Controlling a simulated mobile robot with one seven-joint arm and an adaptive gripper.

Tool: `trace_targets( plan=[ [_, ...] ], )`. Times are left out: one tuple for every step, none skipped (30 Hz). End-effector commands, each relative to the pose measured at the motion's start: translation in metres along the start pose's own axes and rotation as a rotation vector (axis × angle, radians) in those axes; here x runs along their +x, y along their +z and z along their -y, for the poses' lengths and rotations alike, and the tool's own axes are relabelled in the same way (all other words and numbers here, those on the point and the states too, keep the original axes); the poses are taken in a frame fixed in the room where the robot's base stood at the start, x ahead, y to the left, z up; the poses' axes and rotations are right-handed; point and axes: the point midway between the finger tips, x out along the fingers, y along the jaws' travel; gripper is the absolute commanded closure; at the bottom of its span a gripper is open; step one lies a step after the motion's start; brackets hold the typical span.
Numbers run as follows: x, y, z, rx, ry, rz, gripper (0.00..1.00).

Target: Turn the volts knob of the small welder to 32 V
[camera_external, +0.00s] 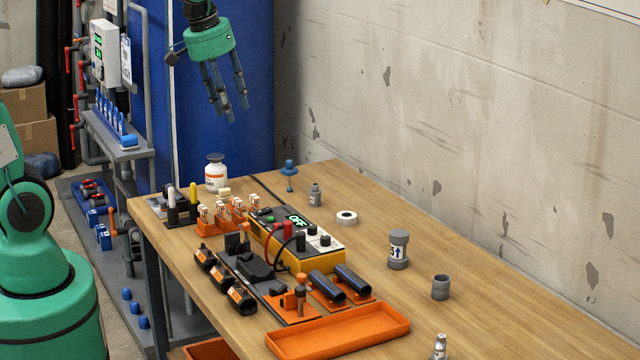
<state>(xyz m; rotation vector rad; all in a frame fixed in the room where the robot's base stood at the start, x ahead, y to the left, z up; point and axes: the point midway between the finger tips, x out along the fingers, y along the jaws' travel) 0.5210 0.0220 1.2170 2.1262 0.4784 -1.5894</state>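The small welder (334,261) is a yellow box with a grey top on the wooden table. Its display (296,220) reads OFF in green. Dark knobs (312,229) sit on its top panel; which one is the volts knob and where it points are too small to tell. Red and black leads are at its near left side. My gripper (236,112) hangs from the green wrist above the table's far end, up and left of the welder and well apart from it. Its dark fingers point down, spread apart, with nothing between them.
Orange holders with dark pipe pieces (352,284) and black clamps (232,298) crowd the welder's near and left sides. An empty orange tray (340,332) lies in front. A white bottle (215,174) stands behind. Grey fittings (398,250) stand at right, with bare tabletop between.

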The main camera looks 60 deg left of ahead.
Motion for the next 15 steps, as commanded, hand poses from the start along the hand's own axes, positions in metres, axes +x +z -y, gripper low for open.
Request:
trace_targets(
  plan=[
    [0.008,-0.011,-0.004,-0.031,-0.009,0.014,0.62],
    [0.012,-0.017,-0.007,-0.051,-0.013,0.019,0.62],
    [0.018,-0.025,-0.010,-0.079,-0.020,0.028,0.62],
    [0.024,-0.030,-0.012,-0.101,-0.025,0.034,0.62],
    [0.029,-0.036,-0.015,-0.121,-0.029,0.040,0.62],
    [0.036,-0.044,-0.018,-0.149,-0.036,0.048,0.62],
    [0.041,-0.049,-0.019,-0.171,-0.041,0.053,0.62],
    [0.047,-0.055,-0.021,-0.191,-0.046,0.059,0.62],
    [0.055,-0.061,-0.024,-0.219,-0.054,0.067,0.62],
    [0.061,-0.067,-0.026,-0.241,-0.059,0.072,0.62],
    [0.068,-0.072,-0.027,-0.261,-0.065,0.078,0.62],
    [0.076,-0.079,-0.029,-0.289,-0.072,0.084,0.62],
    [0.083,-0.084,-0.031,-0.311,-0.078,0.090,0.62],
    [0.089,-0.089,-0.032,-0.331,-0.084,0.095,0.62],
    [0.099,-0.095,-0.034,-0.359,-0.092,0.102,0.62]
  ],
)
